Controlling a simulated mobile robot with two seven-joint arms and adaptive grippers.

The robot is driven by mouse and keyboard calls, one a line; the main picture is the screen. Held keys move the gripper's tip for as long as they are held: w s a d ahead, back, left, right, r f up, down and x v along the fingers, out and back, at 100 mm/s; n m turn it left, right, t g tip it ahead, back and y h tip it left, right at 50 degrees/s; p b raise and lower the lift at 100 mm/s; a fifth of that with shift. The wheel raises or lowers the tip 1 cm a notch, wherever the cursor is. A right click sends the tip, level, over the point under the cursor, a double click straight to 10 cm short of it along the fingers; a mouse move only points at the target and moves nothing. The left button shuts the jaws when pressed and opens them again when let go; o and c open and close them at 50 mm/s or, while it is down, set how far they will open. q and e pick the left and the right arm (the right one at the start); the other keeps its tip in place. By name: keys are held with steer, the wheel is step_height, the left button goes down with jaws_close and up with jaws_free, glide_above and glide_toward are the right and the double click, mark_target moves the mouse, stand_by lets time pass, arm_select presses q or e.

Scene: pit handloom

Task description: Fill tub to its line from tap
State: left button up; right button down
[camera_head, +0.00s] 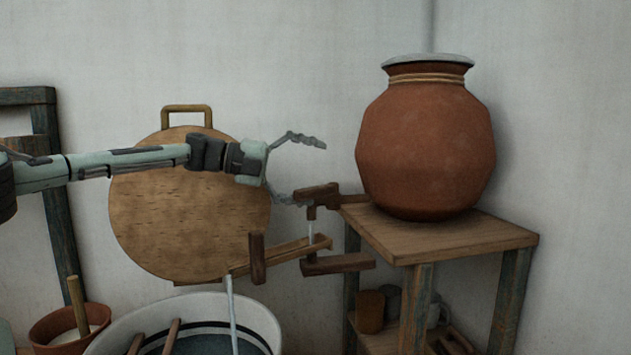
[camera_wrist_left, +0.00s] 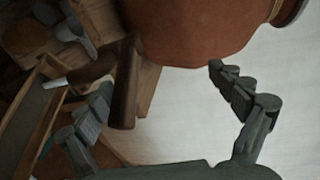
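The pale tub (camera_head: 262,318) stands at the bottom, cut off by the frame. Dark lines run around its inner wall, above the dark water (camera_head: 212,346). The wooden tap (camera_head: 322,194) sticks out from the clay pot (camera_head: 425,150). A thin stream (camera_head: 310,230) falls from it onto a sloping wooden trough (camera_head: 285,254), and a stream (camera_head: 232,310) runs from the trough's low end into the tub. My left gripper (camera_head: 305,172) is open by the tap, its lower finger close to it; contact is unclear. In the left wrist view the tap (camera_wrist_left: 126,85) shows between the spread fingers (camera_wrist_left: 160,80).
The pot rests on a wooden stand (camera_head: 440,240) with cups on its lower shelf. A round wooden board (camera_head: 185,225) leans on the wall behind my arm. A small clay pot (camera_head: 60,325) with a stick stands left of the tub. Wooden bars cross the tub's left side.

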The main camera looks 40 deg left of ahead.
arm_select(q)
steer(key=shift+s+r, duration=0.15)
steer(key=shift+r, duration=0.7)
steer(key=shift+c, duration=0.7)
steer(key=shift+s+r, duration=0.2)
steer(key=shift+c, duration=0.8)
steer(key=shift+s+a+p, duration=0.15)
steer(key=shift+a+p, duration=0.2)
steer(key=shift+a, duration=0.15)
steer(key=shift+c, duration=0.9)
steer(key=shift+s+a+p, duration=0.3)
steer(key=shift+s+a, duration=0.2)
steer(key=shift+a, duration=0.2)
steer(key=shift+c, duration=0.9)
steer(key=f+b+v, duration=0.1)
steer(key=b+v, duration=0.1)
steer(key=v, duration=0.4)
steer(key=shift+a, duration=0.25)
steer(key=shift+w+r, duration=0.1)
